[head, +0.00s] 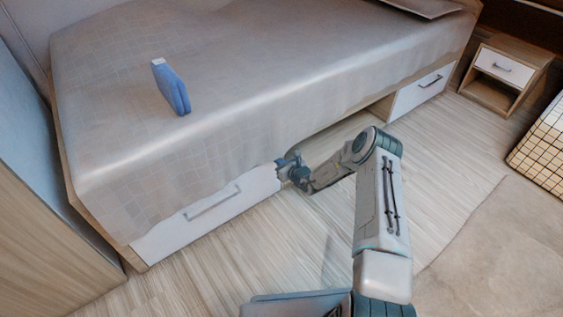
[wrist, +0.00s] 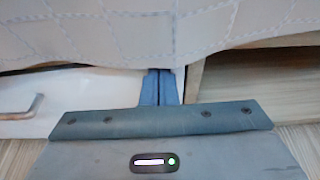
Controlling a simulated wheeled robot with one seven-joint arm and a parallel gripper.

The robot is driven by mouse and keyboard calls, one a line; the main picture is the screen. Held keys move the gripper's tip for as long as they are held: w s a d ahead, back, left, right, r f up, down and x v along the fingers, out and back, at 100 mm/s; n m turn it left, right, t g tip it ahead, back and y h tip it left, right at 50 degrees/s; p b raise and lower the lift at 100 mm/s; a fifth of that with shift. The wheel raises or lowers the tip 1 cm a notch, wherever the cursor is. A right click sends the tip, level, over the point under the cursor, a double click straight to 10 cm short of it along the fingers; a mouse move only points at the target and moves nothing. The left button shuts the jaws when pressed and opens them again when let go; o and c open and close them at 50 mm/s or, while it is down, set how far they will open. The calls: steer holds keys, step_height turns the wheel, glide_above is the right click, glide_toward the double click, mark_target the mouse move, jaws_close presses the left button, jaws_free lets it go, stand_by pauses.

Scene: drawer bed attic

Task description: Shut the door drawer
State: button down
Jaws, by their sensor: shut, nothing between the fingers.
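A white drawer front (head: 207,215) with a metal handle is under the left part of the bed. A second white drawer front (head: 420,93) with a handle is at the bed's far right end. Which one the task means, and how far either stands out, I cannot tell. My gripper (head: 282,164) is at the right end of the left drawer front, close under the bedspread's edge. In the wrist view my gripper (wrist: 161,86) is shut and empty, with the white drawer front (wrist: 75,92) to its left. Whether the fingertips touch the drawer is unclear.
An open wooden bay (wrist: 260,72) lies right of my gripper, under the bed. The bed's grey spread (head: 225,75) hangs above, with a blue object (head: 173,88) on it. Floor in front is clear.

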steer(key=shift+w+a+r, duration=0.25)
steer(key=shift+a+r, duration=0.05)
steer(key=shift+a, duration=0.1)
steer(key=shift+d, duration=0.1)
steer(key=d+f+p+v, duration=0.15)
steer(key=p+v, duration=0.45)
steer(key=v, duration=0.8)
steer(key=s+a+r+n+g+y+p, duration=0.1)
steer(key=s+a+r+n+g+p, duration=0.3)
steer(key=r, duration=0.9)
steer(key=s+a+r+n+g+y+p, duration=0.2)
steer(key=s+a+r+n+p, duration=0.15)
steer(key=r+n, duration=0.6)
steer(key=s+a+r+n+g+y+p, duration=0.1)
steer(key=s+a+r+n+g+p, duration=0.3)
steer(key=r, duration=1.2)
steer(key=s+d+r+n+h+p, duration=0.4)
steer(key=s+r+p, duration=0.2)
steer(key=r, duration=0.5)
steer(key=s+d+r+n+h+p, duration=0.3)
steer(key=s+r+p, duration=0.3)
steer(key=s+r, duration=0.3)
steer(key=s+d+r+n+h+p, duration=0.4)
steer(key=s+r, duration=0.4)
steer(key=r, duration=0.5)
steer(key=shift+s+d+r+n+t+h+p, duration=0.15)
steer(key=shift+d+r+n+t+h+p, duration=0.25)
steer(key=shift+d+p, duration=0.65)
